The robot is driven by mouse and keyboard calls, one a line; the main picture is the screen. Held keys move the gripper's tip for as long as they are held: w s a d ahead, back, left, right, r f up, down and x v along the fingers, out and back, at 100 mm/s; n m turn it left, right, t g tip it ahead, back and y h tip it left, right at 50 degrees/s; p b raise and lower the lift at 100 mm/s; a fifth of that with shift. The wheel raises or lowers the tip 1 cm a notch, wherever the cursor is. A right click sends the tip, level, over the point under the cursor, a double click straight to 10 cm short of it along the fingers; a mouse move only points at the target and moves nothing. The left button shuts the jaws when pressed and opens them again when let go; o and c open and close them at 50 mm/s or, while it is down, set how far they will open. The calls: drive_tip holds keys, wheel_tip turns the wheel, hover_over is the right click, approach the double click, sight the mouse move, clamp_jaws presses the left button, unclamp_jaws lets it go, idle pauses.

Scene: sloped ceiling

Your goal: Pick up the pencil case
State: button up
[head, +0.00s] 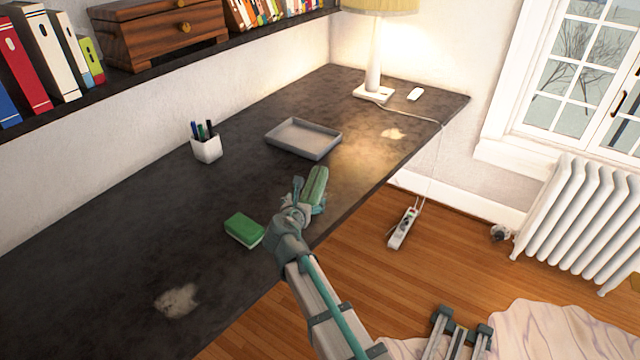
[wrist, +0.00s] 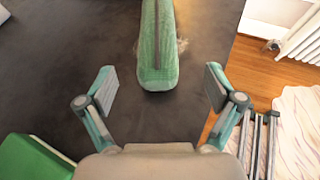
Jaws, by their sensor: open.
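The pencil case (head: 316,187) is a long green pouch with a dark zip line along its top. It lies on the dark desk near the front edge. In the wrist view the pencil case (wrist: 158,50) runs up from the picture's middle, its near end just beyond and between my fingertips. My gripper (head: 306,192) is at the near end of the case in the head view, partly hiding it. In the wrist view my gripper (wrist: 160,90) is open, fingers wide apart, with nothing between the pads.
A green sponge-like block (head: 244,229) lies left of my gripper. A grey tray (head: 303,139), a white pen cup (head: 206,149) and a lamp (head: 374,70) stand farther back on the desk (head: 110,240). The desk's front edge is close on the right.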

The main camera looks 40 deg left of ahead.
sight(310, 194)
drive_tip(key=p+x, duration=0.1)
drive_tip(key=x, duration=0.9)
drive_tip(key=shift+s+a+f+p, duration=0.1)
drive_tip(key=shift+s+f+p, duration=0.05)
drive_tip(key=shift+p, duration=0.25)
drive_tip(key=shift+c, duration=0.4)
drive_tip(key=shift+s, duration=0.1)
drive_tip(key=c, duration=1.3)
drive_tip(key=shift+o, duration=0.2)
